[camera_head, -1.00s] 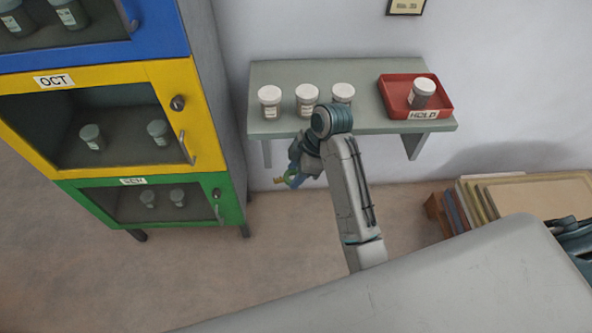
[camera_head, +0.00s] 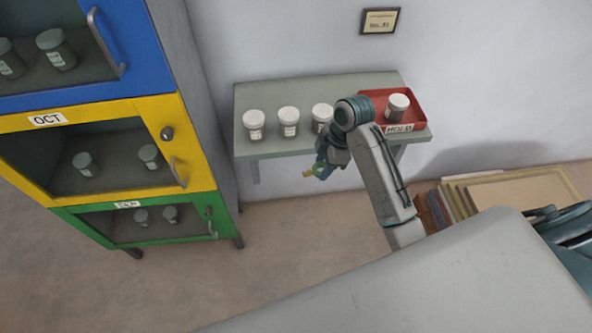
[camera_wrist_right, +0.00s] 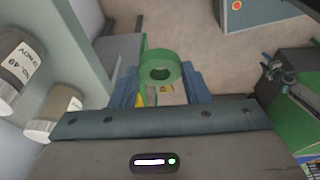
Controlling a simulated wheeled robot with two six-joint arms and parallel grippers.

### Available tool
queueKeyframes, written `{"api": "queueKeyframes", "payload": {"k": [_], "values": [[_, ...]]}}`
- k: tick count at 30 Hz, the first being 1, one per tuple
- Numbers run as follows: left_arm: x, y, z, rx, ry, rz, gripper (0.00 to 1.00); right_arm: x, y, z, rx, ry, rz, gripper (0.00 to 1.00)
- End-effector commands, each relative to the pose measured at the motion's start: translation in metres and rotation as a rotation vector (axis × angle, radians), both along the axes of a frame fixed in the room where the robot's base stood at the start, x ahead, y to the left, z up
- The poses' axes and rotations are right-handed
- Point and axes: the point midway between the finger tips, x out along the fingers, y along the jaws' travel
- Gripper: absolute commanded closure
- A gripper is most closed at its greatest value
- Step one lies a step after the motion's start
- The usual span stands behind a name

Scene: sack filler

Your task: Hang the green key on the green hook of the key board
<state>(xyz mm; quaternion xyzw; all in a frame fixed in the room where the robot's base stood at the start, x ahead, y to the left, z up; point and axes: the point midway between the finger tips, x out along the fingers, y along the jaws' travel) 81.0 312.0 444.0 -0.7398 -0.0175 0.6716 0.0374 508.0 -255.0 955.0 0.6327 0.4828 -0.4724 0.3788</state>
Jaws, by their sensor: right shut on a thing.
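My right gripper (camera_head: 318,172) is shut on the green key, in front of the shelf's front edge in the head view. In the right wrist view the green key (camera_wrist_right: 160,87) shows as a thick green ring with a round hole, between the blue fingers of the right gripper (camera_wrist_right: 163,92). A bit of yellow shows below the ring. In the head view only a small green and yellow patch of the key (camera_head: 319,169) shows. Neither the key board nor the green hook can be made out. My left gripper is not in view.
A grey wall shelf (camera_head: 270,148) carries white-lidded jars (camera_head: 289,121) and a red tray (camera_head: 414,112) with one jar. A cabinet with blue, yellow (camera_head: 190,130) and green doors stands at left. Framed boards (camera_head: 520,189) lean at right. Floor between is clear.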

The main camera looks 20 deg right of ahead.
Motion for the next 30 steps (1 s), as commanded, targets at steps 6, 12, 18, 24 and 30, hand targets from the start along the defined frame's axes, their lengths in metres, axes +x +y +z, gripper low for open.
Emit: {"api": "queueKeyframes", "payload": {"k": [6,12,18,24,30], "values": [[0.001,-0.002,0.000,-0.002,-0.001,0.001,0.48,-0.002,-0.092,0.011,-0.130,0.008,-0.035,0.80],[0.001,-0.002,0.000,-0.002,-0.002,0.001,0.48,-0.007,-0.176,0.037,-0.269,0.021,-0.067,0.80],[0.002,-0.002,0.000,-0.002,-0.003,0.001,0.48,-0.015,-0.256,0.078,-0.429,0.040,-0.094,0.80],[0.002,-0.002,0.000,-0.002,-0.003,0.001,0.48,-0.022,-0.305,0.114,-0.548,0.058,-0.110,0.80],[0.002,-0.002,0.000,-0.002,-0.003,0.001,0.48,-0.027,-0.337,0.142,-0.632,0.071,-0.121,0.80]]}}
